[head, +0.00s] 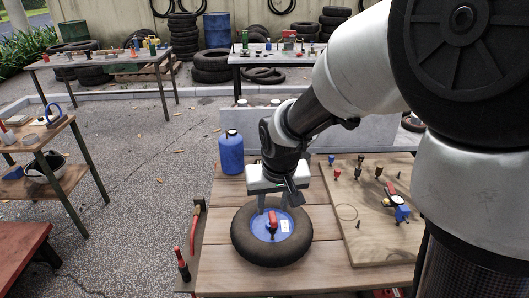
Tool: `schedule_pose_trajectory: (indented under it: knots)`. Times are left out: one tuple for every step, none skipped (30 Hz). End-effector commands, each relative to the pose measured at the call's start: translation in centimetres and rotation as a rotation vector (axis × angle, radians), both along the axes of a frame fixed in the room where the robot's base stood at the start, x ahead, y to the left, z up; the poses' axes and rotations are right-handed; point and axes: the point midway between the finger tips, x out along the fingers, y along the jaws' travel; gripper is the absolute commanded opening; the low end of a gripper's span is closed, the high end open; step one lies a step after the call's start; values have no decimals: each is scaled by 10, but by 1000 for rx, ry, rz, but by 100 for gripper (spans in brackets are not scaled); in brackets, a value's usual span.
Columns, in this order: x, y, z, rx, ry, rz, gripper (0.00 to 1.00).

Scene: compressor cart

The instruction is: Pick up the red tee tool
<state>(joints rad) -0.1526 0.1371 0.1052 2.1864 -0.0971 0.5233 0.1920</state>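A small red tool (272,220), which looks like the tee tool, stands at the middle of the blue hub (262,231) of a black tyre (246,246). The tyre lies flat on the wooden cart top. My gripper (272,206) points down over the hub, with its two fingers apart, one on each side of the tool's top as seen here. It looks open. I cannot tell how far above the tool the fingertips are, or whether they touch it.
A blue bottle (231,153) stands behind the tyre. A wooden board (370,235) at right holds several small fittings and a red-and-blue tool (398,205). A red-handled hose (182,262) hangs at the cart's left edge. The planks in front of the tyre are bare.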

Motion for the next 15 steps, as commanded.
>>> schedule_pose_trajectory:
  knots:
    - [2, 0, -12, -1, 5, 0, 36]
    - [3, 1, -16, -1, 4, 0, 36]
    - [5, 1, -21, 0, 3, 0, 36]
    - [6, 1, -24, 0, 3, 0, 36]
    - [8, 1, -27, -1, 2, 1, 36]
    - [9, 1, -29, 0, 1, 1, 36]
    - [9, 1, -31, 0, 0, 1, 36]
    - [10, 1, -32, 0, 0, 1, 36]
    - [10, 1, -33, 0, 0, 1, 36]
    - [11, 1, -35, 0, 1, 1, 36]
    - [11, 0, -38, 0, 2, 0, 36]
    - [13, -1, -43, 0, 2, 0, 36]
    - [15, -2, -47, 0, 2, 0, 36]
    - [16, -3, -52, 0, 3, -1, 36]
    - [19, -4, -58, 0, 3, -1, 36]
